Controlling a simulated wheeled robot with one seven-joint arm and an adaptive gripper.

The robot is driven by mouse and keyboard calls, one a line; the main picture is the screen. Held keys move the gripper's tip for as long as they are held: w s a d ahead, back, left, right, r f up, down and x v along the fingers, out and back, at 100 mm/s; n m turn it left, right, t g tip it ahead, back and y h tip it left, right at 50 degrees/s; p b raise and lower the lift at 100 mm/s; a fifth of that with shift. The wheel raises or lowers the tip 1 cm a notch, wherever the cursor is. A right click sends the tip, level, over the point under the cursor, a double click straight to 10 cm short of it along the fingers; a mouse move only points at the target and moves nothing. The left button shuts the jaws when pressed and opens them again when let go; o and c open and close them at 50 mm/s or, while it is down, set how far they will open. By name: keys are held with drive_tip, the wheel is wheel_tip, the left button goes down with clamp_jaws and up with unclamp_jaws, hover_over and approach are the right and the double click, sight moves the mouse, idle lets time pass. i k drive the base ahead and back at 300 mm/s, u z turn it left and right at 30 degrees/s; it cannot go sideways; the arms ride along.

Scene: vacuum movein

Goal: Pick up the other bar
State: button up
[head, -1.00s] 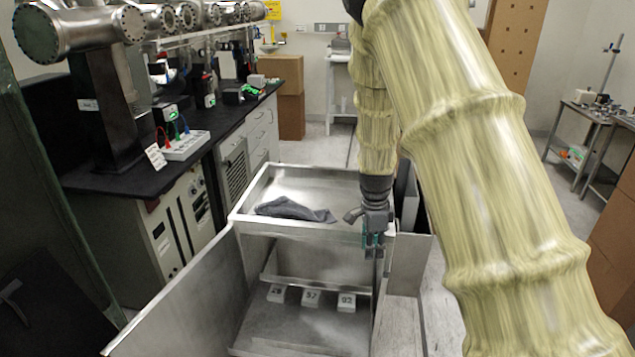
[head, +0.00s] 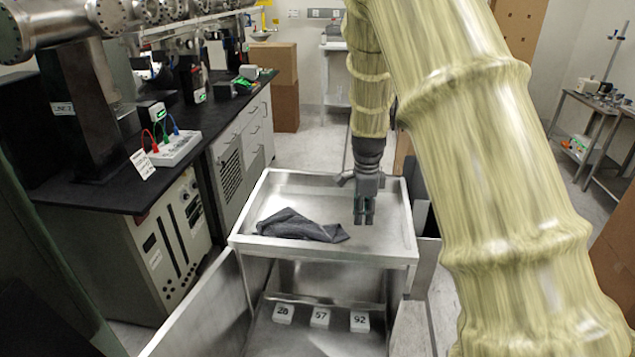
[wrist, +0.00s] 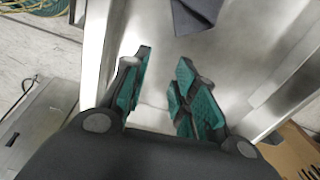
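My gripper (head: 364,212) hangs fingers-down over the right part of the metal cart's top tray (head: 385,250). In the wrist view my gripper (wrist: 164,75) has its teal-padded fingers apart, with bare metal showing between them and nothing held. I cannot make out a bar in either view. A crumpled dark grey cloth (head: 300,226) lies in the tray, left of my gripper. The cloth also shows at the top of the wrist view (wrist: 197,14).
White blocks marked 28 (head: 283,313), 57 (head: 320,317) and 92 (head: 360,321) sit on the cart's lower shelf. A black-topped bench (head: 110,190) with equipment stands at left. Cardboard boxes (head: 272,85) stand behind. The tray's right half is mostly clear.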

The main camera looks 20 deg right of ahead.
sight(284, 189)
drive_tip(key=i, duration=0.85)
